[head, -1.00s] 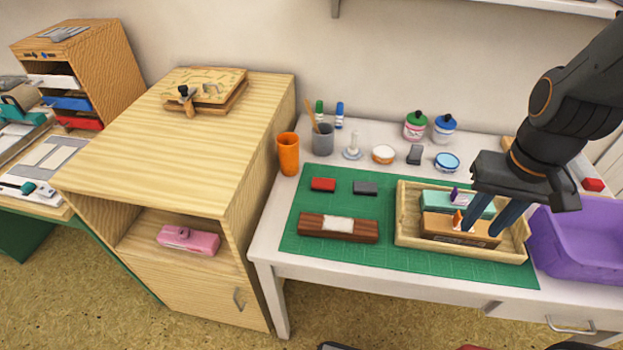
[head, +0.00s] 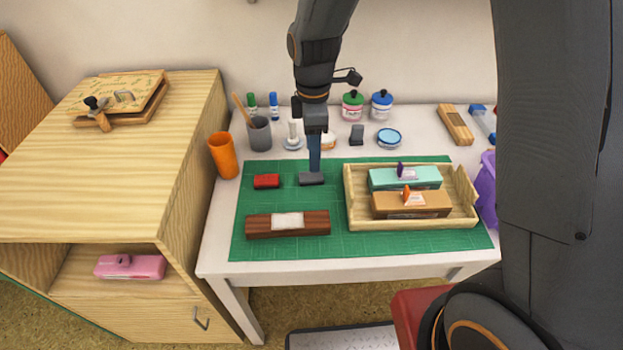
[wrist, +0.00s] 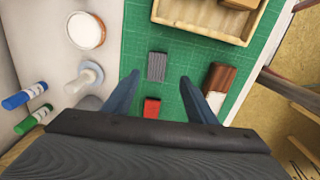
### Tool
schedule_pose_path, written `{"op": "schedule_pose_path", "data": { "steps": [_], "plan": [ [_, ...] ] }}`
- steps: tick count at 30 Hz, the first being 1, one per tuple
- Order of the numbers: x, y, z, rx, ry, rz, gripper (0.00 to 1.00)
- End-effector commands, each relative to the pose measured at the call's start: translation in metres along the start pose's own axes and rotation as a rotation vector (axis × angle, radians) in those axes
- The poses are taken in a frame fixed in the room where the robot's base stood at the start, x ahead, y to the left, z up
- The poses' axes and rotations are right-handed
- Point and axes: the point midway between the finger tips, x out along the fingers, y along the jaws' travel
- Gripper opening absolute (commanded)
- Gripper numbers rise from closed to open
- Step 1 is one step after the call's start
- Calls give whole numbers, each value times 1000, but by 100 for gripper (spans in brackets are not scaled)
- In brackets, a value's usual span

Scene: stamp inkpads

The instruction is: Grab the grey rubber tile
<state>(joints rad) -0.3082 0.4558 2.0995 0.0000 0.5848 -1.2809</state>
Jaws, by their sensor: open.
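The grey rubber tile (head: 311,180) lies flat on the green cutting mat, right of a red tile (head: 266,181). In the wrist view the grey tile (wrist: 157,66) is ribbed and lies between the lines of my two blue fingers, near their tips. My gripper (head: 315,166) points down over the grey tile, open and empty; it also shows in the wrist view (wrist: 160,78). The fingertips look apart from the tile's sides; their exact height above the mat is hard to tell. The red tile (wrist: 151,107) lies nearer the palm in the wrist view.
A dark wooden block (head: 258,226) with a white patch lies in front. A wooden tray (head: 356,222) with teal and brown boxes is to the right.

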Motion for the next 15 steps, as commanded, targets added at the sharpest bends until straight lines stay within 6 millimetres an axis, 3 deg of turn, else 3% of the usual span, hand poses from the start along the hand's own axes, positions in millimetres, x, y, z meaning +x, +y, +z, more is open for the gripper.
{"op": "schedule_pose_path", "data": {
  "steps": [15],
  "plan": [
    [47, 4, -3, -30, -1, -5, 52]
  ]
}}
